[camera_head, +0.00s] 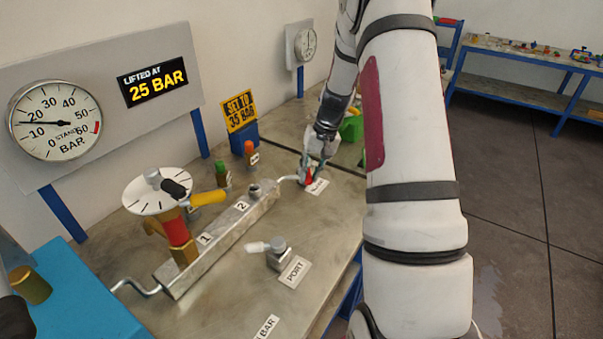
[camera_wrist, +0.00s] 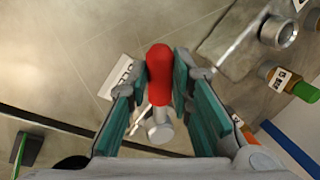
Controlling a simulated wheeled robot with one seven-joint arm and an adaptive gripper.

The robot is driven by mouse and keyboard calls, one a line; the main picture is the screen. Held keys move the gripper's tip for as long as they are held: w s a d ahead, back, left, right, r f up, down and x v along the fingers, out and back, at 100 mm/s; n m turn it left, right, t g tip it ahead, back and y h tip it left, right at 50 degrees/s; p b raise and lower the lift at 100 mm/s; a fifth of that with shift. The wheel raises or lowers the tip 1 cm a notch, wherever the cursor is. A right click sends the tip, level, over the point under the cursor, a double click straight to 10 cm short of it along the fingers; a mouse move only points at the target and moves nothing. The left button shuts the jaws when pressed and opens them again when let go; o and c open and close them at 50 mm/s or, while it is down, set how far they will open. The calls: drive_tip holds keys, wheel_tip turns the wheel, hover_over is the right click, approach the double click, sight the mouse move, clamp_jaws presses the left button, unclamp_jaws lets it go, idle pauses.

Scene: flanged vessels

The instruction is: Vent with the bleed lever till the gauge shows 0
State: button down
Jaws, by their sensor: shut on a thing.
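The bleed lever has a red handle (camera_head: 309,175), at the far end of the metal manifold block (camera_head: 222,240). My gripper (camera_head: 318,158) is over it. In the wrist view the red handle (camera_wrist: 160,72) lies between the two green-lined fingers (camera_wrist: 166,90), which are shut on it. A metal pivot (camera_wrist: 160,132) shows below the handle. A white label (camera_wrist: 122,76) beside it is partly hidden. The round gauge marked STAND (camera_head: 54,121) is on the grey panel at left; its needle points left, between 10 and 20 bar.
A display (camera_head: 153,80) reads LIFTED AT 25 BAR. A yellow sign (camera_head: 240,111) says SET TO 35 BAR. A valve with a white dial (camera_head: 157,190) and yellow handle stands on the block. A small lever (camera_head: 272,250) stands beside the PORT label. A second gauge (camera_head: 305,45) hangs behind.

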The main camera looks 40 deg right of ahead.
drive_tip(key=d+n, duration=0.1)
drive_tip(key=n, duration=0.1)
drive_tip(key=d+n+g, duration=0.1)
drive_tip(key=s+d+n, duration=0.1)
drive_tip(key=n, duration=0.1)
drive_tip(key=shift+d+f+n+b, duration=0.1)
drive_tip(key=shift+d+n+b, duration=0.2)
drive_tip(key=shift+d+b, duration=0.1)
drive_tip(key=shift+w+d+n+g+b, duration=0.2)
drive_tip(key=shift+d+n+g+b, duration=0.2)
drive_tip(key=shift+d+n, duration=0.65)
drive_tip(key=shift+w+d+n+g+b, duration=0.2)
drive_tip(key=shift+d+n+g, duration=0.3)
drive_tip(key=shift+n, duration=0.85)
drive_tip(key=shift+d, duration=0.15)
drive_tip(key=c, duration=1.4)
unclamp_jaws()
drive_tip(key=v, duration=1.2)
drive_tip(key=shift+d, duration=0.1)
